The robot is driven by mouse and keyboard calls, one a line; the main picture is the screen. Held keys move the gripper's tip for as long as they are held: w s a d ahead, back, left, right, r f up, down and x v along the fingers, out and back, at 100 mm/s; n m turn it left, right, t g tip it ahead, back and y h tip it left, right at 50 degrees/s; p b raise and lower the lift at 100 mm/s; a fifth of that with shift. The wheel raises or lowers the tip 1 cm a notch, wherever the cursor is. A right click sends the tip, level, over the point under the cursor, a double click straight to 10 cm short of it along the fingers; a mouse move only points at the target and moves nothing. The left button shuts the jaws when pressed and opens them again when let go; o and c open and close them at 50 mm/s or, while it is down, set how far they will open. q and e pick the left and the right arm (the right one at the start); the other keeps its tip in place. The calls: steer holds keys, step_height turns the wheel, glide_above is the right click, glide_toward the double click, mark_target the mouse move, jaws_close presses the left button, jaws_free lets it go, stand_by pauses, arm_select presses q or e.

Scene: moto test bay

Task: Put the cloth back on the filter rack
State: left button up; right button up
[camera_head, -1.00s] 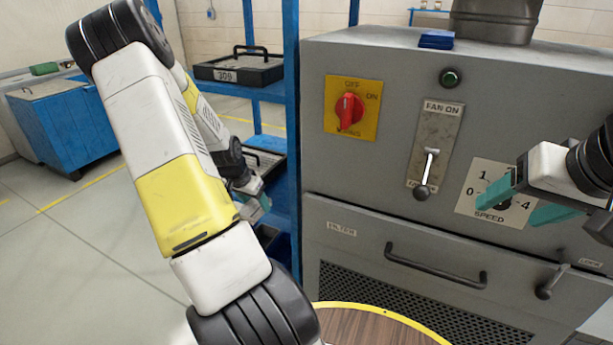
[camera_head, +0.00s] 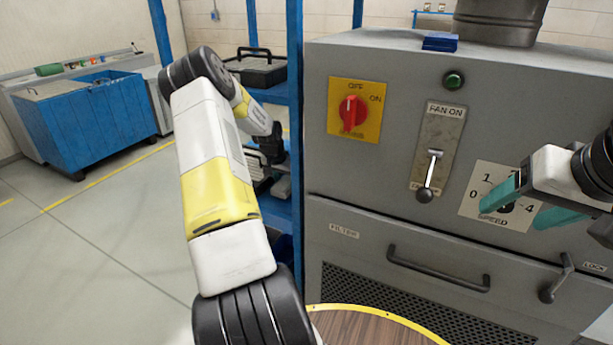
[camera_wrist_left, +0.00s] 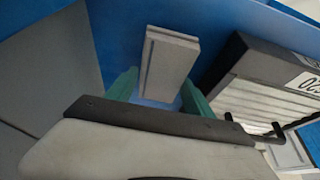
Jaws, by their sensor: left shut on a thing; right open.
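My left gripper, seen in the left wrist view (camera_wrist_left: 158,88), has its teal fingers on either side of a pale grey layered slab (camera_wrist_left: 167,62) and is shut on it. I cannot tell from its look whether this slab is the cloth. In the head view my left arm reaches into the blue filter rack (camera_head: 296,130), with the gripper partly hidden. A blue folded piece (camera_head: 440,42), perhaps a cloth, lies on top of the grey machine. My right gripper (camera_head: 529,205) is open and empty in front of the speed dial (camera_head: 498,192).
A black numbered case (camera_wrist_left: 262,85) stands right of the slab in the left wrist view. Another black case (camera_head: 256,70) is on the rack's upper shelf. The grey machine (camera_head: 385,160) stands right of the rack. A blue bin (camera_head: 85,120) stands far left; floor between is clear.

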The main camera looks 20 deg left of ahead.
arm_select(q)
steer(key=shift+f, duration=0.95)
steer(key=o, duration=1.2)
steer(key=shift+r, duration=0.1)
